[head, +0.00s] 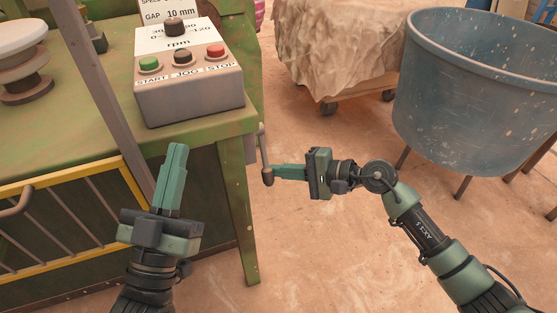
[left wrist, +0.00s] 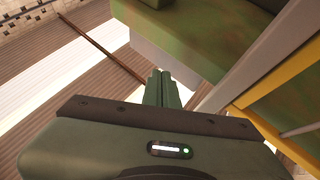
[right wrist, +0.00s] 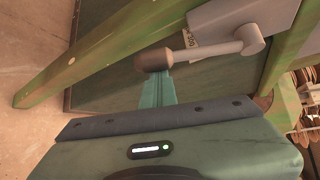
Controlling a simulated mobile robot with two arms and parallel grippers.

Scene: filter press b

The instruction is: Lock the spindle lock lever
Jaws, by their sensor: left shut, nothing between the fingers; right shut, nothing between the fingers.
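The spindle lock lever (head: 264,150) sticks out from the right side of the green machine, with a dark rounded knob at its lower end in the head view. In the right wrist view the lever (right wrist: 217,49) runs from a grey housing (right wrist: 238,22) to its knob. My right gripper (head: 276,174) is shut and empty, with its fingertips right at the knob; whether they touch it I cannot tell. It also shows in the right wrist view (right wrist: 157,82). My left gripper (head: 178,149) is shut and empty in front of the machine, away from the lever; it shows in the left wrist view (left wrist: 161,76).
A grey control box (head: 190,95) with START, JOG and STOP buttons stands on the green machine table (head: 75,138). A yellow-framed guard (head: 65,258) is at the left. A blue tub (head: 475,100) and a covered cart (head: 335,50) stand beyond open floor.

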